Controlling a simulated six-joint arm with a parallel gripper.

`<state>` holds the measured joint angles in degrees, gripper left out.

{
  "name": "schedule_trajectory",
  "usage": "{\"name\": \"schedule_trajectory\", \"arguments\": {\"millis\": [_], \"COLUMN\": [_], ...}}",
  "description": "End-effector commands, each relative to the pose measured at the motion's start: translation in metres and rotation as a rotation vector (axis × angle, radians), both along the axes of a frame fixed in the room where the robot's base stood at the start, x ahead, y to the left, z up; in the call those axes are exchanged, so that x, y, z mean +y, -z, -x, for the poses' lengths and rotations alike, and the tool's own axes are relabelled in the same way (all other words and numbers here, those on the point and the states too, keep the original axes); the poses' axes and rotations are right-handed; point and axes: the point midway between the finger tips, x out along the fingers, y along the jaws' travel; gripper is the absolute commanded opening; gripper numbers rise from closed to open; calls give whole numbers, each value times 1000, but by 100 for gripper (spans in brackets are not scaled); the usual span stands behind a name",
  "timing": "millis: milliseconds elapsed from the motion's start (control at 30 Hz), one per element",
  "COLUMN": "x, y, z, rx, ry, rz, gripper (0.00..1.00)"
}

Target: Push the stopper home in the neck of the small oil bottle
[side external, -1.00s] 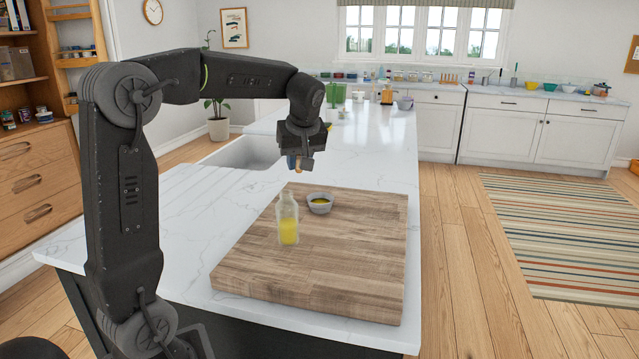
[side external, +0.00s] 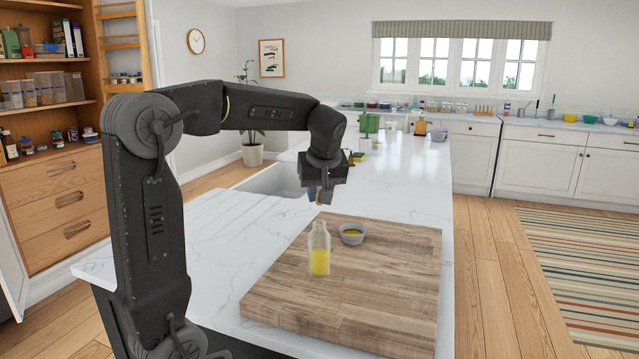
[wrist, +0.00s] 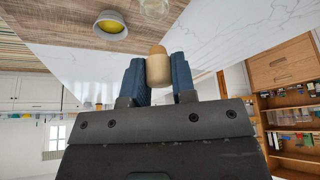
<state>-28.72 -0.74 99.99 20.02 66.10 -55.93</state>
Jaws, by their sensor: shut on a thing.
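The small oil bottle (side external: 319,252) is clear with yellow oil in its lower part. It stands upright on the wooden board, its neck open at the top. My gripper (side external: 322,194) is above the bottle, with a clear gap between. In the wrist view my gripper (wrist: 158,75) has its two blue fingers shut on the stopper (wrist: 158,67). The stopper is light tan, with a rounded darker end.
A small grey bowl (side external: 352,235) of yellow liquid stands on the wooden board (side external: 360,290), close to the bottle's right. It also shows in the wrist view (wrist: 110,26). The front of the board is clear. A sink (side external: 272,180) lies behind my arm.

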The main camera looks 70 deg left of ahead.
Motion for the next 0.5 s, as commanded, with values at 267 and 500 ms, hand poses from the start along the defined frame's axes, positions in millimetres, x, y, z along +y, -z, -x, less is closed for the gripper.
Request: {"name": "schedule_trajectory", "arguments": {"millis": [267,500], "x": [0,0], "y": [23,31], "z": [0,0], "rx": [2,0], "ry": [0,0], "rz": [0,0], "gripper": [3,3]}}
